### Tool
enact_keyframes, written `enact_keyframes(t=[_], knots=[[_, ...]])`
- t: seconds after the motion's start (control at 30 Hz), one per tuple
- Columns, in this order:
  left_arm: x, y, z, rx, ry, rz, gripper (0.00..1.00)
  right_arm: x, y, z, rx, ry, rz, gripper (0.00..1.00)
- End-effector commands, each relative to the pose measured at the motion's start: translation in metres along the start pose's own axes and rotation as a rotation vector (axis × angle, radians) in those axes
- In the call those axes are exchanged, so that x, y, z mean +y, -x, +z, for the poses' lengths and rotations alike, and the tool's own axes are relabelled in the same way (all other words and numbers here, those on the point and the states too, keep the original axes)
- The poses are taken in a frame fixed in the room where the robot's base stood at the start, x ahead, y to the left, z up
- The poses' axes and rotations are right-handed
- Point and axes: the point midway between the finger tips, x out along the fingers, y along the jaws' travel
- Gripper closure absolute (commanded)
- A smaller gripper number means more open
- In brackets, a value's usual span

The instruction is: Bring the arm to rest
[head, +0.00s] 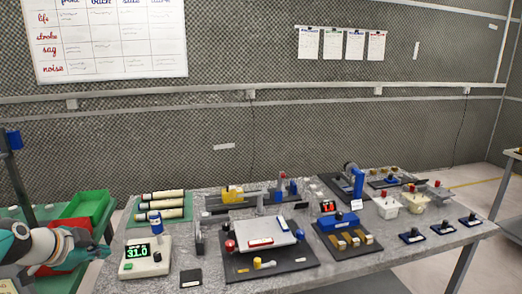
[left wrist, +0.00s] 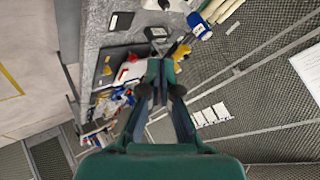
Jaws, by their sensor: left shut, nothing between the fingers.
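My left arm comes in at the lower left of the head view, and its teal and dark gripper (head: 98,252) is at the left end of the grey workbench (head: 205,268). In the left wrist view the two fingers of the left gripper (left wrist: 161,68) run together at their tips, with nothing between them. The gripper is apart from the things on the bench. My right gripper is in neither view.
A green bin (head: 88,208) and a red bin (head: 68,257) are beside my left arm. A meter reading 31.0 (head: 145,257) stands on the bench's near left. Several fixtures, including a pale plate (head: 262,233) and a blue block (head: 338,221), crowd the bench. The foam wall is behind.

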Motion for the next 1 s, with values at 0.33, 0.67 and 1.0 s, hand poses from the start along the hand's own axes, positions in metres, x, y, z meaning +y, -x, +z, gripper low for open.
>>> enact_keyframes(t=[0.33,0.67,1.0], knots=[[0.042,-0.051,0.000,-0.014,-0.009,0.123,1.00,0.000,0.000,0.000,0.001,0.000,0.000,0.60],[0.141,-0.117,0.018,-0.063,-0.014,0.347,1.00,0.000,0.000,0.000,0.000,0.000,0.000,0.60],[0.367,-0.174,0.076,-0.266,0.218,0.670,1.00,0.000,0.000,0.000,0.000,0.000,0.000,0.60]])
